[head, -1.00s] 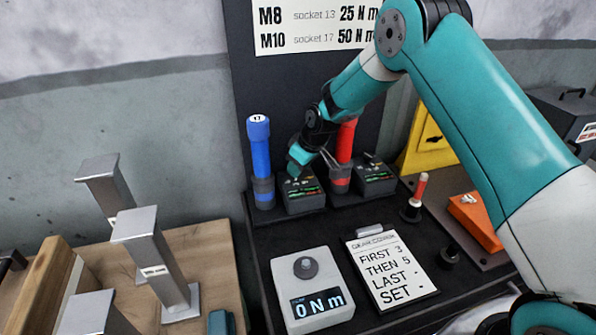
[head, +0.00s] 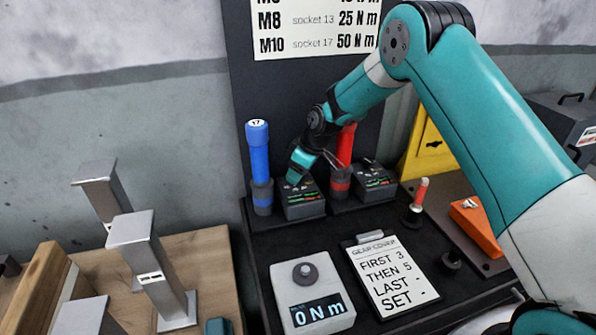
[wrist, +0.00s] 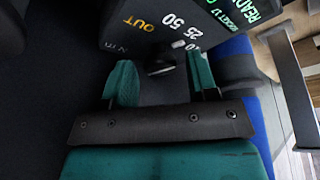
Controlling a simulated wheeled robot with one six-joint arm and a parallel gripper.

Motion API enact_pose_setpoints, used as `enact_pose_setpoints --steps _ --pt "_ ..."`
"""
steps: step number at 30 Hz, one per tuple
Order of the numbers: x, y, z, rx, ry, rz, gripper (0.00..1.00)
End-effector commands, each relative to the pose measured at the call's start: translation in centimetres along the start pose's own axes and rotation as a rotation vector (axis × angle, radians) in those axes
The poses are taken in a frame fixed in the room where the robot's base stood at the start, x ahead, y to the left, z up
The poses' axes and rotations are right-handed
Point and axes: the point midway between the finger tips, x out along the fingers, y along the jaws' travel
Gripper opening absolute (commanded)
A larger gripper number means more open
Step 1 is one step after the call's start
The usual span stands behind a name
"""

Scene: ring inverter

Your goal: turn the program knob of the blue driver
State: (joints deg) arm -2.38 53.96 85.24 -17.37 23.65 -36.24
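The blue driver (head: 259,160) stands upright at the back left of the dark bench, marked 17 on top. Its dark control box (head: 303,206) with lit green text is just to its right. In the wrist view the box face (wrist: 180,22) reads OUT, 25, 50 and READY, and a small dark program knob (wrist: 160,66) juts from it. My gripper (head: 294,178) is over the box; in the wrist view its teal fingers (wrist: 162,80) are apart, with the knob between and just beyond their tips. I see no contact. The blue driver (wrist: 242,85) is close by the right finger.
A red driver (head: 345,150) and a second box (head: 374,186) stand right of the blue driver's box. In front are a torque tester (head: 313,300) reading 0 N m and a clipboard (head: 391,277). Metal posts (head: 150,262) stand on a wooden table at left.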

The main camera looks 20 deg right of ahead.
Motion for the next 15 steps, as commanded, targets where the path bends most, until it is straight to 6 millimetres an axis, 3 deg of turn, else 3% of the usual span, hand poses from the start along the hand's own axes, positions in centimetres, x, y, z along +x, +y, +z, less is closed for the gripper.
enact_pose_setpoints --steps 10,15 --pt "-0.1 0.0 -0.1 0.000 0.001 0.001 0.61" --pt "-1.8 0.1 -0.8 -0.001 0.003 0.003 0.61"
